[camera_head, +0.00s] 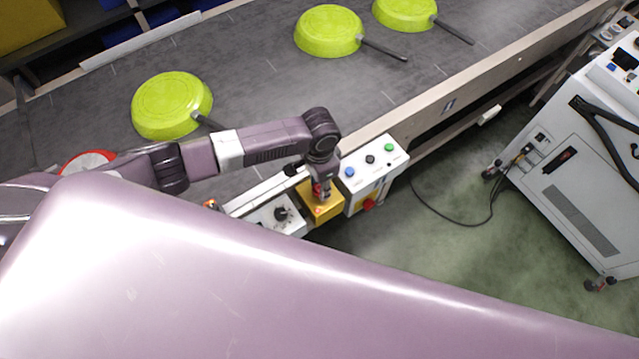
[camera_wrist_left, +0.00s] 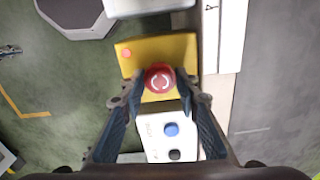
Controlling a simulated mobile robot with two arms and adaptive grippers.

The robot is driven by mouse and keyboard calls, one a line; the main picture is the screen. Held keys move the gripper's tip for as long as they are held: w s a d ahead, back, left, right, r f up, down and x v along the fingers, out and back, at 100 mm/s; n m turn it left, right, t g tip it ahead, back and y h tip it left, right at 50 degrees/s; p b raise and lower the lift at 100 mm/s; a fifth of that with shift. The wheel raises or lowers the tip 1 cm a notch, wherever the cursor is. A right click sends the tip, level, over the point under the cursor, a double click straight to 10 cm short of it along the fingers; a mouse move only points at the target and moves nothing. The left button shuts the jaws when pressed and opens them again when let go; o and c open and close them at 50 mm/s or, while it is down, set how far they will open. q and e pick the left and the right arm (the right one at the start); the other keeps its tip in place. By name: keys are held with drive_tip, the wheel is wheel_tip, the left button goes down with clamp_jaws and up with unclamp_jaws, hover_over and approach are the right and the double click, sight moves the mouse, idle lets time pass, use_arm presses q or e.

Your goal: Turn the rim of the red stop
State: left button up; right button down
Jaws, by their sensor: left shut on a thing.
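The red stop (camera_wrist_left: 160,82) is a round red button with pale arrow marks, set on a yellow box (camera_wrist_left: 187,52). In the head view the yellow box (camera_head: 324,214) stands at the conveyor's near edge, and the arm hides most of the button. My left gripper (camera_wrist_left: 160,85) points down over the box, its two fingers shut on the sides of the red stop. In the head view my left gripper (camera_head: 321,190) is small and partly hidden. My right gripper is not in view.
A white button panel (camera_head: 372,172) with blue, black and green buttons adjoins the yellow box. A grey knob box (camera_head: 277,214) is on its other side. Upturned green pans (camera_head: 170,103) lie on the conveyor (camera_head: 262,90). A white wheeled cabinet (camera_head: 575,165) stands right.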

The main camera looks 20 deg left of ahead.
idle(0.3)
use_arm(q)
drive_tip(key=o, duration=1.2)
drive_tip(key=shift+c, duration=0.2)
wheel_tip(320, 180, up, 12)
drive_tip(key=shift+s+f, duration=0.1)
